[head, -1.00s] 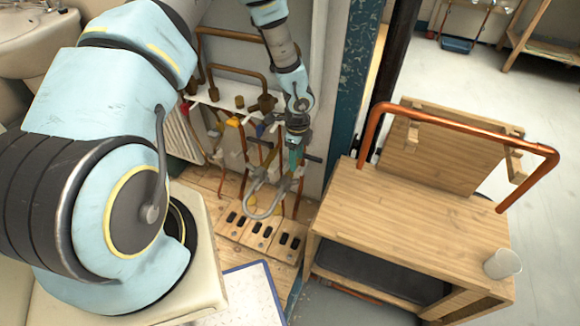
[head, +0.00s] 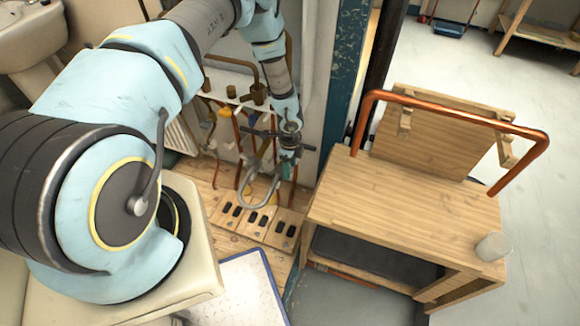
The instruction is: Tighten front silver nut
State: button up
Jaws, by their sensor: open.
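A grey, silver-looking U-shaped pipe (head: 252,206) hangs low in front of the pipe wall in the head view. My gripper (head: 288,164) is small and dark at the end of my arm, just right of the upper part of this pipe. Its jaws are open and seem to hold nothing. I cannot tell whether they touch the pipe. The front silver nut cannot be made out; the gripper and overlapping pipes clutter that spot.
Copper pipes and brass fittings (head: 259,93) crowd the wall behind my gripper. A slotted wooden board (head: 258,224) lies below. A wooden bench (head: 400,210) with a bent copper pipe (head: 455,117) and a white cup (head: 493,246) stands right. A blue post (head: 345,80) stands between.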

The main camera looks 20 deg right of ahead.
jog(key=shift+c, duration=0.3)
grip_shut()
dwell(0.3)
jog(key=shift+s+d+f+t+y+b, duration=0.3)
jog(key=shift+f+t+y+b, duration=0.15)
jog(key=shift+b, duration=0.45)
jog(key=t+y+b, duration=0.1)
jog(key=f+y+b, duration=0.1)
jog(key=b, duration=0.1)
jog(key=shift+s+d+f+t, duration=0.15)
jog(key=shift+s+d+t, duration=0.1)
jog(key=shift+t, duration=0.1)
jog(key=shift+t+y+b, duration=0.25)
jog(key=shift+t+b, duration=0.05)
jog(key=shift+b, duration=0.25)
